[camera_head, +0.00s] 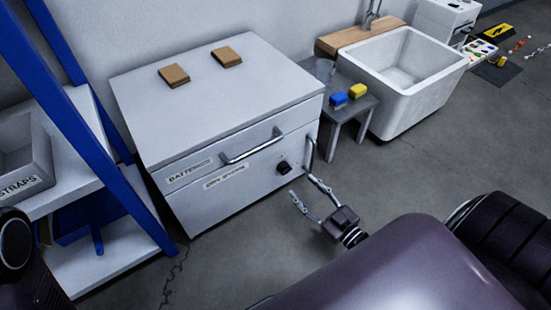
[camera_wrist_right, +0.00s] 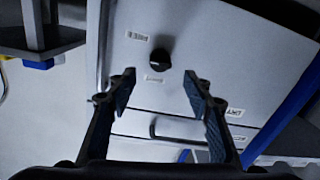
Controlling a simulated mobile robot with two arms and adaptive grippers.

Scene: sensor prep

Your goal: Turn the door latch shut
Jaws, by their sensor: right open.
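The door latch is a small black knob (camera_head: 284,167) on the front of the white cabinet (camera_head: 240,195), on the lower "DRY STORE" door. In the right wrist view the knob (camera_wrist_right: 160,60) shows between two small labels, ahead of the gripper. My right gripper (camera_head: 302,188) is open and empty, in front of the door near the knob. In the right wrist view its fingertips (camera_wrist_right: 159,74) stand apart on either side of the knob's line, with nothing between the pads. It looks apart from the knob. My left gripper is out of view.
A vertical handle (camera_head: 311,152) is right of the knob, and a drawer handle (camera_head: 252,148) is above. A blue-framed shelf (camera_head: 110,170) stands left. A small grey table (camera_head: 345,110) with blue and yellow blocks and a white sink (camera_head: 420,85) stand right.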

